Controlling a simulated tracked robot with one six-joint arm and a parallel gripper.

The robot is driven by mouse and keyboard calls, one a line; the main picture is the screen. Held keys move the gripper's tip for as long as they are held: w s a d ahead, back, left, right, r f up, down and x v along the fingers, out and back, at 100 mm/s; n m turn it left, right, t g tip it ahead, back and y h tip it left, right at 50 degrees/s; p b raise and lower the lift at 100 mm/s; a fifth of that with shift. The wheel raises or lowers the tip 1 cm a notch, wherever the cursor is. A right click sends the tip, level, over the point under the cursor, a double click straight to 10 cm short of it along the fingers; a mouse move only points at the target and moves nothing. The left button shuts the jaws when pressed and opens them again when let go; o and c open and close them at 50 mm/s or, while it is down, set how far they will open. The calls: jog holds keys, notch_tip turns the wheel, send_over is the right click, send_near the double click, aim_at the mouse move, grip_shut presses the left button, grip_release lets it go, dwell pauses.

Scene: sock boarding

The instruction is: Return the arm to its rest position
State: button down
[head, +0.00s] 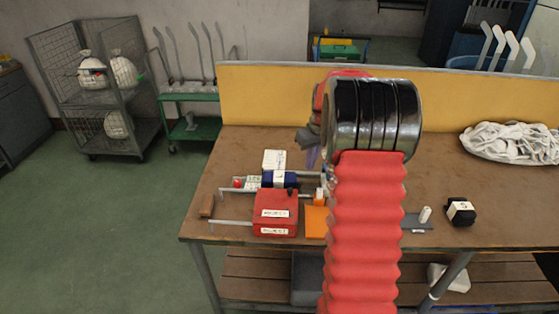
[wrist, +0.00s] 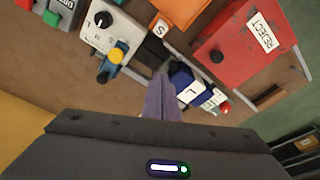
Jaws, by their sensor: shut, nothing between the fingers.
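My gripper (wrist: 163,98) shows in the wrist view with its two purple fingers together, shut and empty. In the head view the gripper (head: 312,156) is mostly hidden behind my arm; only a bit of grey and purple shows left of it. My arm, in a red ribbed sleeve with black rings at the bend, stands up in front of the workbench (head: 450,210). The fingers hang above the bench, apart from the things on it as far as I can tell.
A red box (head: 276,212), labelled REJECT in the wrist view (wrist: 240,45), sits on the bench beside an orange block (head: 316,222) and a blue block (head: 280,179). A black block (head: 461,211) and a white sock pile (head: 510,143) lie at right. A yellow panel (head: 265,95) stands behind.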

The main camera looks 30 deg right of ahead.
dwell(0.3)
jog(key=s+a+r+t, duration=0.1)
jog(key=s+a+r, duration=0.3)
jog(key=s+a, duration=0.5)
jog(key=s+a+r+t, duration=0.1)
jog(key=s+a+r, duration=0.3)
jog(key=s+a, duration=0.5)
jog(key=s+a+r+t, duration=0.1)
jog(key=s+a+r, duration=0.4)
jog(key=s+a, duration=0.4)
jog(key=a, duration=0.7)
jog(key=shift+n, duration=0.4)
jog(key=shift+a+r, duration=0.1)
